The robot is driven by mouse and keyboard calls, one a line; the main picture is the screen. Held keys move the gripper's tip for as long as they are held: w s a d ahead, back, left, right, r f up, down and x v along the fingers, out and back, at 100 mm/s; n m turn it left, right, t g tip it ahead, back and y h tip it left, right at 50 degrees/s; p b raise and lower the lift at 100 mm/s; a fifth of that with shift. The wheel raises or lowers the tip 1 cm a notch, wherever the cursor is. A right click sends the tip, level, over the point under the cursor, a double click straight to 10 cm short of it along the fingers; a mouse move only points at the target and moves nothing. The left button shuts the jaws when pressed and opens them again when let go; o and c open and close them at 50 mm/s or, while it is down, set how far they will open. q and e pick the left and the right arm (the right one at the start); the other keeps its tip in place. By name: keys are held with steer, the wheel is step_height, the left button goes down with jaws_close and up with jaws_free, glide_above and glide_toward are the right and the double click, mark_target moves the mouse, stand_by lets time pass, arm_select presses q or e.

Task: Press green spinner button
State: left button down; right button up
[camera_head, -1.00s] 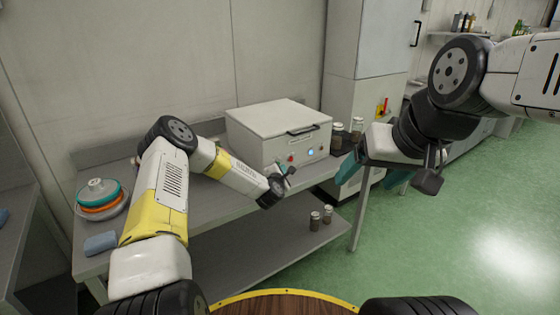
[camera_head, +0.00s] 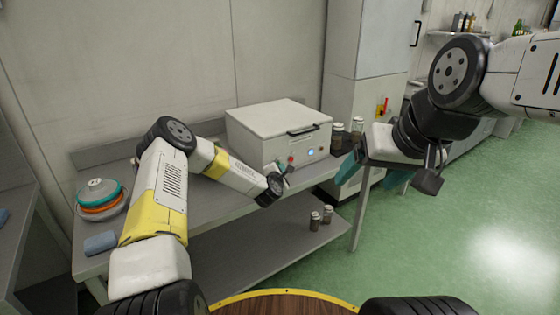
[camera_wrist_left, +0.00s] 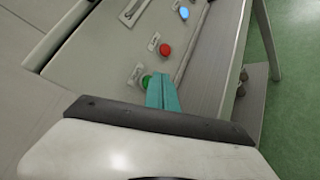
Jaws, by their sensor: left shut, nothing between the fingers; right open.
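The spinner (camera_head: 280,130) is a white box with a lid and black handle, standing on the grey steel table. In the left wrist view its front panel (camera_wrist_left: 118,45) shows a green button (camera_wrist_left: 146,81), a red button (camera_wrist_left: 165,49) and a lit blue button or lamp (camera_wrist_left: 184,13). My left gripper (camera_head: 283,168) is shut and empty at the panel. Its teal fingertips (camera_wrist_left: 160,80) are right beside the green button and partly cover it; I cannot tell whether they touch. In the head view the green button is hidden behind the gripper. My right gripper (camera_head: 372,178) is open and empty, right of the spinner.
Dark-filled jars (camera_head: 337,137) stand right of the spinner, and more jars (camera_head: 315,220) are on the lower shelf. Stacked coloured discs (camera_head: 100,193) and a blue sponge (camera_head: 101,243) lie at the table's left. The green floor at right is clear.

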arm_select(q)
steer(key=shift+w+a, duration=0.25)
steer(key=shift+w, duration=0.05)
stand_by(0.6)
stand_by(0.4)
steer(key=shift+s+d, duration=0.5)
steer(key=shift+s, duration=0.15)
steer(key=s+d, duration=0.1)
steer(key=s, duration=0.1)
steer(key=s+d, duration=0.2)
stand_by(0.3)
stand_by(0.4)
